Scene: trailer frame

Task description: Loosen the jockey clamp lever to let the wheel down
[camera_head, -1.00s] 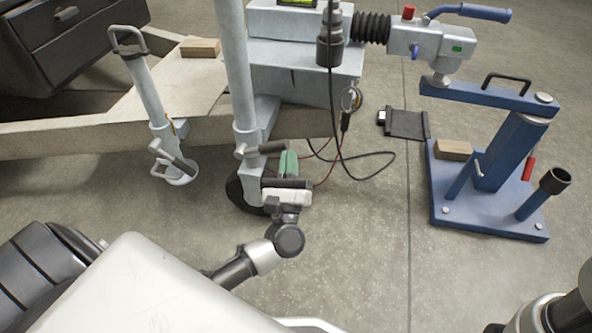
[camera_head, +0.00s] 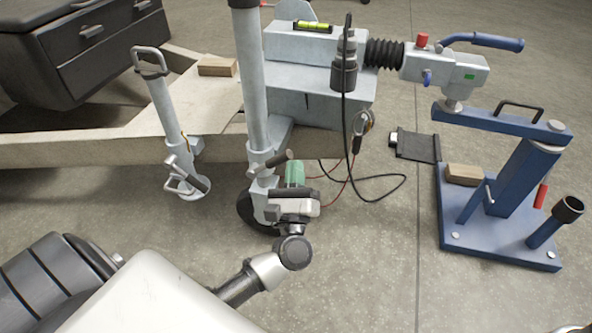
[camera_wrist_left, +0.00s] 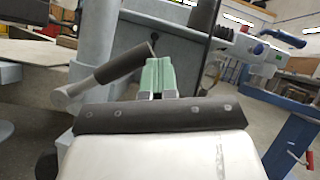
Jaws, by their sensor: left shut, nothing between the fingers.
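The pale jockey wheel tube (camera_head: 257,95) stands upright at the trailer's front. Its dark wheel (camera_head: 244,207) is at floor level, partly hidden by the tube and my arm. The clamp lever (camera_head: 270,163) has a dark grip and sticks out to the right from the tube, slanting up. It also shows in the left wrist view (camera_wrist_left: 122,64). My left gripper (camera_head: 295,173) has green fingers, shut and empty, just right of the lever. In the left wrist view the fingers (camera_wrist_left: 158,76) are beside the grip's end; I cannot tell if they touch. My right gripper is out of view.
A prop stand (camera_head: 177,135) with its own handle is to the left. A cable (camera_head: 385,200) hangs in loops at the right of the tube. The blue stand (camera_head: 500,215) holds the coupling (camera_head: 445,70) further right.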

